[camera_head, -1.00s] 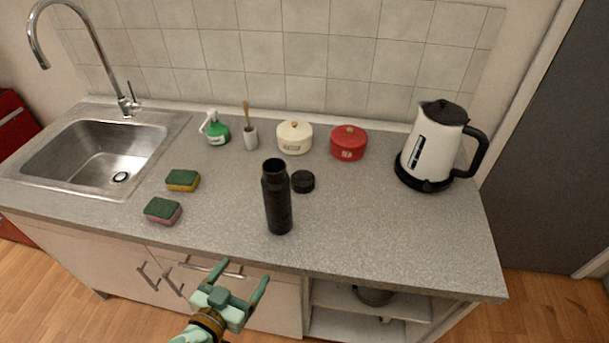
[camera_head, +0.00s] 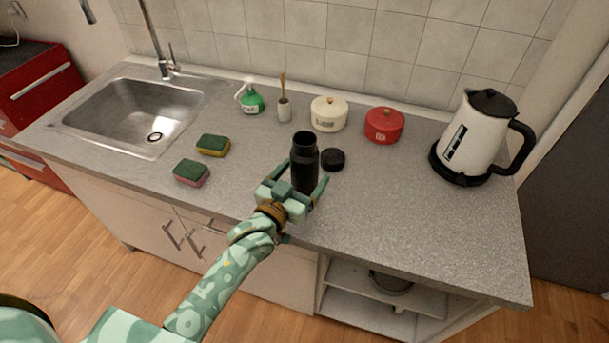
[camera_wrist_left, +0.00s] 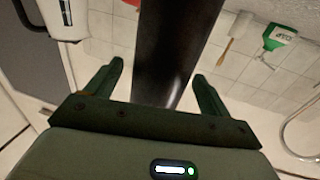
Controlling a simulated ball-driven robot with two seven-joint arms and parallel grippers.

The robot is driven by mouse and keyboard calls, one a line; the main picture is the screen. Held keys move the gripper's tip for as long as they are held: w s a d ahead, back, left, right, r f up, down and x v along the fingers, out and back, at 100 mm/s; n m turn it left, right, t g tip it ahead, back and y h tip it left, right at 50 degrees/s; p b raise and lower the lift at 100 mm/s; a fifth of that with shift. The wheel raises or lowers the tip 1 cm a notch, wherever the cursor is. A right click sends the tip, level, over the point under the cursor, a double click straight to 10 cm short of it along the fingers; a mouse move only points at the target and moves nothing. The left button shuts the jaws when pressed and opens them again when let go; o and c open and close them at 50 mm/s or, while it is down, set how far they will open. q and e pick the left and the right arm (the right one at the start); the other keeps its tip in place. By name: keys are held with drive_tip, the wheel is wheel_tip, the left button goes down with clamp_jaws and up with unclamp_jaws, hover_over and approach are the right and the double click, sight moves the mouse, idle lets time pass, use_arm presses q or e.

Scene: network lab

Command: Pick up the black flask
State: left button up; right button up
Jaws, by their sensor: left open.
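The black flask (camera_head: 305,160) stands upright and uncapped near the front of the grey counter. Its round black lid (camera_head: 333,159) lies just to its right. My left gripper (camera_head: 302,178) is open at the flask, with one finger on each side of it. In the left wrist view the flask (camera_wrist_left: 165,55) stands between the two open fingers (camera_wrist_left: 158,78), with a gap visible on both sides. The flask's lower part is partly hidden by the gripper in the head view. My right gripper is not in view.
Two sponges (camera_head: 213,145) (camera_head: 191,173) lie to the left, near the sink (camera_head: 140,110). A green bottle (camera_head: 251,101), a brush cup (camera_head: 284,110), a cream pot (camera_head: 328,114) and a red pot (camera_head: 384,125) stand behind. A white kettle (camera_head: 474,140) is at right. The front-right counter is clear.

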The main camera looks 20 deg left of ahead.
use_arm(q)
drive_tip(key=x, duration=0.3)
drive_tip(key=c, duration=1.3)
drive_tip(key=shift+r, duration=0.1)
drive_tip(key=shift+r, duration=1.05)
drive_tip(key=s+r+p, duration=0.1)
drive_tip(key=r, duration=0.1)
drive_tip(key=s+r+p, duration=0.1)
drive_tip(key=s+r, duration=0.1)
drive_tip(key=s+r+p, duration=0.1)
drive_tip(key=s+r, duration=0.1)
drive_tip(key=r, duration=0.1)
drive_tip(key=shift+a, duration=0.1)
drive_tip(key=p, duration=0.2)
approach(303, 150)
drive_tip(key=shift+d+r, duration=0.25)
drive_tip(key=shift+r, duration=0.35)
drive_tip(key=shift+d+r, duration=0.3)
drive_tip(key=shift+r, duration=0.35)
drive_tip(key=shift+d+r, duration=0.25)
drive_tip(key=shift+r, duration=0.35)
